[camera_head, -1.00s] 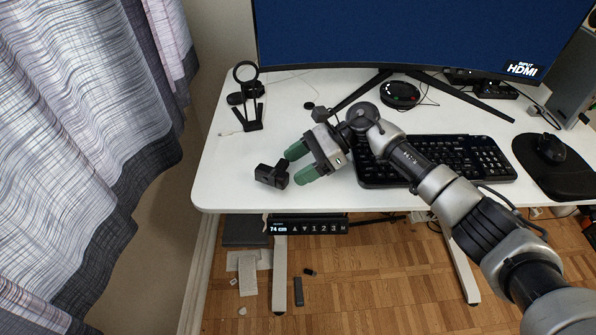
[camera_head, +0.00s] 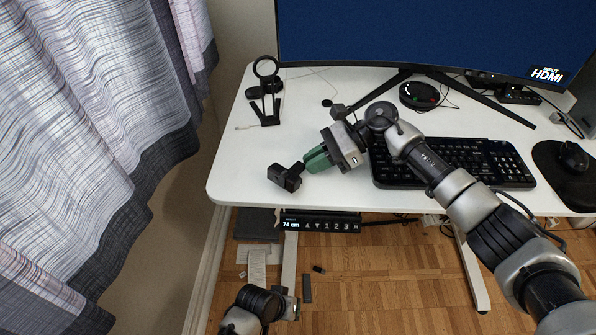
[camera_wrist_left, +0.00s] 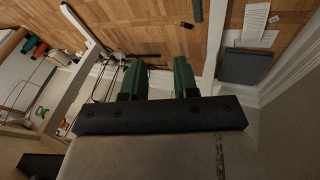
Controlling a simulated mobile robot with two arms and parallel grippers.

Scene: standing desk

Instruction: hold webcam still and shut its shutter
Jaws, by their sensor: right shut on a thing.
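The webcam (camera_head: 283,178) is a small black block on the white desk near its front left edge, with a short part reaching toward my right gripper. My right gripper (camera_head: 308,165) has its green fingers shut on that short part, from the right. The gripped part is mostly hidden between the fingers. The shutter is too small to make out. My left gripper (camera_wrist_left: 157,75) is open and empty in the left wrist view, above the floor. Part of my left arm shows at the bottom of the head view, below the desk's front edge.
A black keyboard (camera_head: 455,165) lies under and beside my right arm. A black ring stand (camera_head: 268,100) is behind the webcam. A monitor (camera_head: 430,35) spans the back. A height panel (camera_head: 320,225) hangs under the front edge. The desk (camera_head: 232,165) left of the webcam is clear.

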